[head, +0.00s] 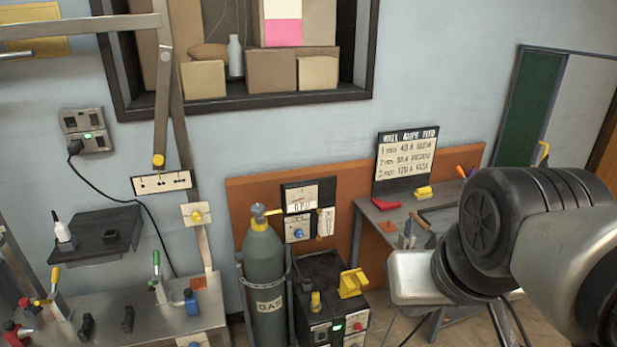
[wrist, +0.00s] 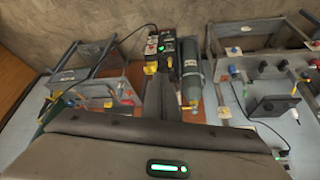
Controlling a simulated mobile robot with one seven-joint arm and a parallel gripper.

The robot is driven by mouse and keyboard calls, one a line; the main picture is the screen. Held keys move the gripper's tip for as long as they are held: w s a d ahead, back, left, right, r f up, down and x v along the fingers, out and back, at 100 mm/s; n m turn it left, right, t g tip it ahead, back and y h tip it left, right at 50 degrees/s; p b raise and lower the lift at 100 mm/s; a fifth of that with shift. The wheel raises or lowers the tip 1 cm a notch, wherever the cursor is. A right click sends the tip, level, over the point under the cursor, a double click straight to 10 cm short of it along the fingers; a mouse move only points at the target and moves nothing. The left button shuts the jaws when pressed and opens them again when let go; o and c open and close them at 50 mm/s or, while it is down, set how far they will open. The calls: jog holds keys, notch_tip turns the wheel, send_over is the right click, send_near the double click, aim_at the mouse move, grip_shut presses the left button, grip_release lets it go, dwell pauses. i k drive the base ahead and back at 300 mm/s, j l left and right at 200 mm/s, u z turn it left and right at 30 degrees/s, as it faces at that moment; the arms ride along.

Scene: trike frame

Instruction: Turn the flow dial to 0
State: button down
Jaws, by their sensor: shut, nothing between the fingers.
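A small panel with a blue knob (head: 298,232) is fixed to the orange board beside the gas cylinder; it looks like the flow dial, but its marks are too small to read. A gauge panel (head: 300,194) sits just above it. The grey-green gas cylinder (head: 265,275) stands to its left and also shows in the wrist view (wrist: 190,75). My gripper (wrist: 159,80) is shut and empty in the wrist view, apart from the knob. In the head view my arm comes in at the right; the fingertips cannot be made out there.
A dark welding unit (head: 335,300) with a yellow bracket (head: 352,283) stands below the panel. A desk (head: 385,235) with a sign (head: 405,160) is on the right. A metal bench (head: 140,300) with clamps is on the left, below a wall shelf (head: 100,240).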

aim_at(298, 233)
jog(key=i+j+z, duration=0.15)
jog(key=i+j, duration=0.15)
jog(key=i+j+z, duration=0.35)
jog(key=i+j, duration=0.2)
jog(key=j, duration=0.3)
